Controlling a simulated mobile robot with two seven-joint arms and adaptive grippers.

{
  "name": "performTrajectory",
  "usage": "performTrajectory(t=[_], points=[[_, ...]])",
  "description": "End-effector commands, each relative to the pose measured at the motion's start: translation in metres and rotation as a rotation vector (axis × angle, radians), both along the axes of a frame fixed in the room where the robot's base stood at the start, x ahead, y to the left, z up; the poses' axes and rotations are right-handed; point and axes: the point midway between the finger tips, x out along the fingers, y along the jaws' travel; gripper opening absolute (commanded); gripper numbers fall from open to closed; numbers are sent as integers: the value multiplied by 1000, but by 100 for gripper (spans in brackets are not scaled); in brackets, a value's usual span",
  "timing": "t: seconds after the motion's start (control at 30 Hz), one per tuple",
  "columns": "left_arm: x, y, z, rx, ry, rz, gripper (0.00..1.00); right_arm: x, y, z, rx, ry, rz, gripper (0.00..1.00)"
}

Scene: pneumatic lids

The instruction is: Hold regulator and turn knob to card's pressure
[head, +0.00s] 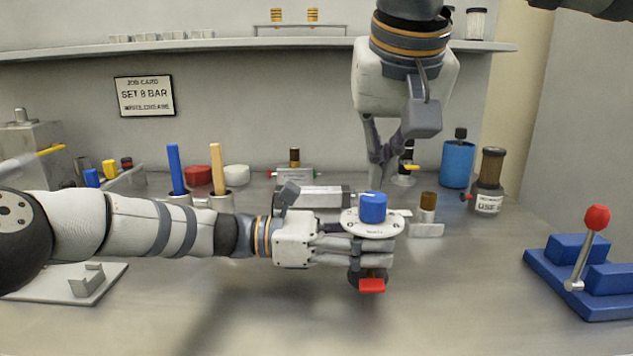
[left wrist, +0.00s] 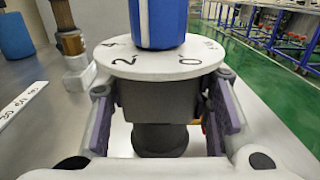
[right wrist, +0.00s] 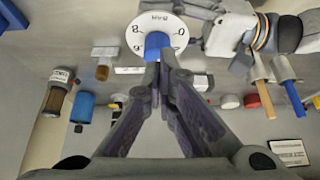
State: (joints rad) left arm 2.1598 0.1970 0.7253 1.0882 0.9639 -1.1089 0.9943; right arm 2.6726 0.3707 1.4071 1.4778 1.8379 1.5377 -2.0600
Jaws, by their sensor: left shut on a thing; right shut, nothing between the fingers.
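The regulator has a blue knob (head: 373,208) on a round white dial (head: 352,225) and a red tab (head: 372,285) below. My left gripper (head: 385,252) is shut around the regulator's grey body (left wrist: 150,100), under the dial, and holds it upright. The left wrist view shows dial marks 4, 2 and 0; the right wrist view (right wrist: 175,25) shows 8, 0 and "BAR". The job card (head: 145,96) on the wall reads "SET 8 BAR".
Behind the regulator lie a grey cylinder (head: 320,197) and small fittings. A blue canister (head: 457,164) and a brown-topped bottle (head: 489,180) stand back right. A red-knobbed lever on a blue base (head: 540,262) is at right. Blue- and orange-handled tools stand behind my left arm.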

Motion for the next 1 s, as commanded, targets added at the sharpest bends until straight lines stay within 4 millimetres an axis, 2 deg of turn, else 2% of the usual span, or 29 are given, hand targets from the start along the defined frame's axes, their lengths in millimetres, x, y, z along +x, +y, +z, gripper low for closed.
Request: performTrajectory(t=[0.1, 0.37, 0.5, 0.63, 0.8, 1.0], points=[[1, 0, -1, 1, 0, 2, 20, 0, 0, 11, 0, 0, 1, 0], [1, 1, -1, 1, 0, 3, 20, 0, 0, 13, 0, 0, 1, 0], [1, 1, -1, 2, 0, 3, 20, 0, -6, 23, -4, 0, -1, 0], [1, 1, -1, 1, 0, 3, 20, 0, -6, 10, -5, 3, 2, 0], [1, 1, -1, 2, 0, 3, 20, 0, -6, -18, -6, 3, 2, 0], [1, 1, -1, 2, 0, 3, 20, 0, -6, -42, -5, 2, 1, 0]])
